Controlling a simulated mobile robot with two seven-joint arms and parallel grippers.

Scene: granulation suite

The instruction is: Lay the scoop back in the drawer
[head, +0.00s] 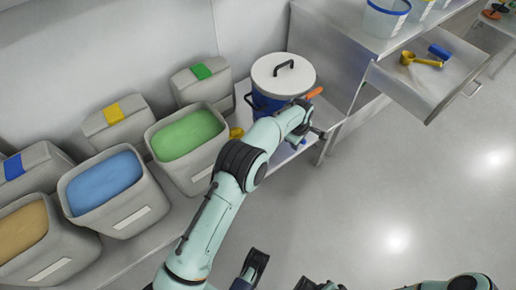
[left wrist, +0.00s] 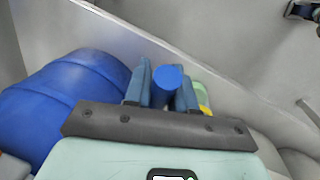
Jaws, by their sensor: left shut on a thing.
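My left gripper (head: 304,131) is beside a blue drum (head: 262,102) with a white lid. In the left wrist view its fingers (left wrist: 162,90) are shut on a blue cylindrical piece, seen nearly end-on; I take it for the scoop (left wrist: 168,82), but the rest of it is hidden. The open drawer (head: 398,79) is at the upper right. In it lie a yellow scoop (head: 420,60) and a blue item (head: 438,51). Dark parts at the bottom edge of the head view may be my right gripper (head: 283,275), cut off by the frame.
Bins of green (head: 187,135), blue (head: 104,182) and tan (head: 21,230) powder stand at the left. An orange piece (head: 314,93) shows beside the drum. Clear tubs (head: 384,18) stand on the counter above the drawer. The floor at the right is clear.

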